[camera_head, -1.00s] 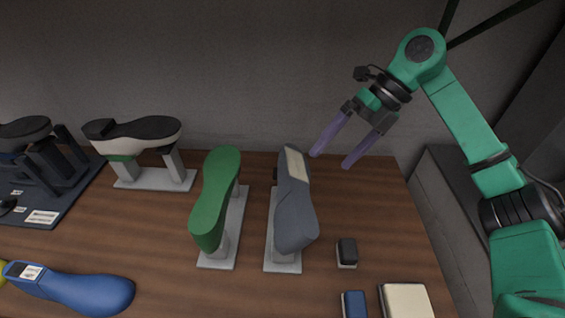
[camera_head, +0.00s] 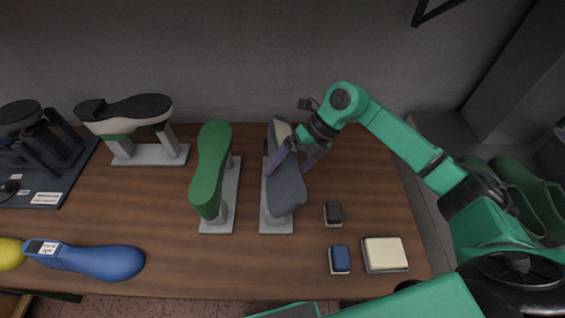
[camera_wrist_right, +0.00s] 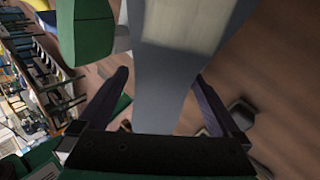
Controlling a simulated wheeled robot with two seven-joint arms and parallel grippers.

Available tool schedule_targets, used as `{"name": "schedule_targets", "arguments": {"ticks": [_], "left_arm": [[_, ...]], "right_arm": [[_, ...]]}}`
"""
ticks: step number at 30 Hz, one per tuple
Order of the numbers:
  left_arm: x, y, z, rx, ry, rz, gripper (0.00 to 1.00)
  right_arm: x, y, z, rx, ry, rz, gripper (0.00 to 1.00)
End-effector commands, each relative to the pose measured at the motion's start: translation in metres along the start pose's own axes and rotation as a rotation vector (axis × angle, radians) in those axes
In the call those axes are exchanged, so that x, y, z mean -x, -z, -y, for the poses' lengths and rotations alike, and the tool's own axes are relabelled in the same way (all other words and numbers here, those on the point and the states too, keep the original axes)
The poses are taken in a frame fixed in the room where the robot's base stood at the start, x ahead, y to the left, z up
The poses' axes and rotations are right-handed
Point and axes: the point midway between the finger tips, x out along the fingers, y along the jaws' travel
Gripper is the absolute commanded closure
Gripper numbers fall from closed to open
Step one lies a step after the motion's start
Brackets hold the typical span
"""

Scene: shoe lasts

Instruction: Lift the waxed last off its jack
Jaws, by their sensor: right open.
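A grey last (camera_head: 287,193) with a cream panel at its far end stands sole up on a pale jack (camera_head: 275,228); I take it as the waxed one. My right gripper (camera_head: 288,168) is open at its far half, one finger on each side. In the right wrist view, the grey last (camera_wrist_right: 160,95) runs between the two purple fingers, with gaps beside it. It still sits on its jack. My left gripper is not in view.
A green last (camera_head: 210,165) stands on its own jack close to the left. A black-soled last (camera_head: 130,108), a blue last (camera_head: 95,262) and a dark rack (camera_head: 40,190) lie further left. Small dark and blue blocks (camera_head: 339,259) and a cream pad (camera_head: 385,254) sit at front right.

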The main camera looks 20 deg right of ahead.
Motion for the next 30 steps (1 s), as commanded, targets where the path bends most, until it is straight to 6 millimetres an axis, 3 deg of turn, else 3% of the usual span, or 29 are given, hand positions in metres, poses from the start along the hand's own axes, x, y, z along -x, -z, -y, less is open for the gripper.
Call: {"name": "schedule_targets", "arguments": {"ticks": [2, 9, 10, 24, 30], "left_arm": [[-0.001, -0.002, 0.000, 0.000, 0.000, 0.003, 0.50], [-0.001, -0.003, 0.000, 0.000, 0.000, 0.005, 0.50], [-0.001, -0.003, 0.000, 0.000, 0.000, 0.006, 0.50], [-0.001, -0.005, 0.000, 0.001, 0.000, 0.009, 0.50], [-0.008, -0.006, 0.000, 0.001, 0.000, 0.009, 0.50]], "right_arm": [[0.000, 0.000, 0.001, 0.000, 0.000, 0.000, 0.04], [0.000, 0.000, 0.000, 0.000, 0.000, 0.000, 0.96], [0.000, 0.000, 0.000, 0.000, 0.000, 0.000, 1.00], [0.003, -0.001, -0.001, 0.002, 0.000, 0.004, 1.00], [0.019, -0.002, -0.012, 0.005, -0.001, 0.008, 1.00]]}}
